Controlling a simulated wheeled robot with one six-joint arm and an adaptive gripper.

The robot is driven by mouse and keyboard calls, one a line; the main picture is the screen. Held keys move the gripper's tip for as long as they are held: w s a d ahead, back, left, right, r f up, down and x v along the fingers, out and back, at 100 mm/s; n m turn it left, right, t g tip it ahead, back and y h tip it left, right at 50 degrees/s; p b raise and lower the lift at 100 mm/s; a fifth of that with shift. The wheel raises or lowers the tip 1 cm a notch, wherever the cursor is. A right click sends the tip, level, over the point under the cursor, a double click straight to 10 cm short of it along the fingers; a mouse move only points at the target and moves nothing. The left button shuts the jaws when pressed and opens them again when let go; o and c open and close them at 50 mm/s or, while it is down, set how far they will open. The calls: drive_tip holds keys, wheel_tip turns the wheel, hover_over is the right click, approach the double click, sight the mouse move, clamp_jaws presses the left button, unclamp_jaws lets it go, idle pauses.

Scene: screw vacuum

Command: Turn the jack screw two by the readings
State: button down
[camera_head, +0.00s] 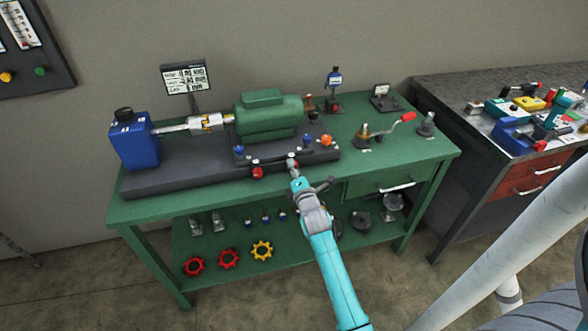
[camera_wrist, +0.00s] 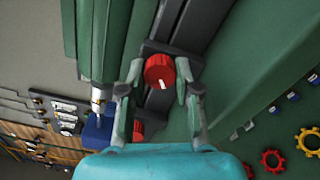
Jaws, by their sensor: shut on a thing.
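In the wrist view a red jack screw knob (camera_wrist: 159,71) with a white mark sits between the two fingers of my gripper (camera_wrist: 160,85). The gripper is shut on this knob. In the head view my gripper (camera_head: 293,168) reaches the front edge of the black base, at the right-hand red knob, which it mostly hides. A second red knob (camera_head: 258,173) is to the left; it also shows in the wrist view (camera_wrist: 138,131), partly hidden. No number is readable on either knob. The readings display (camera_head: 187,78) stands behind the bench; its lines in mm are too blurred to read surely.
A green motor (camera_head: 268,115) and a blue pump unit (camera_head: 134,142) sit on the black base (camera_head: 190,173), joined by a shaft coupling (camera_head: 206,122). An orange knob (camera_head: 326,140) is close to the right. A red-handled crank tool (camera_head: 385,128) lies on the green bench (camera_head: 425,150).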

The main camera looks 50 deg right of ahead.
drive_tip(key=n, duration=0.6)
drive_tip(key=shift+f, duration=0.15)
drive_tip(key=shift+n, duration=0.3)
drive_tip(key=c, duration=0.8)
unclamp_jaws()
drive_tip(key=v, duration=1.2)
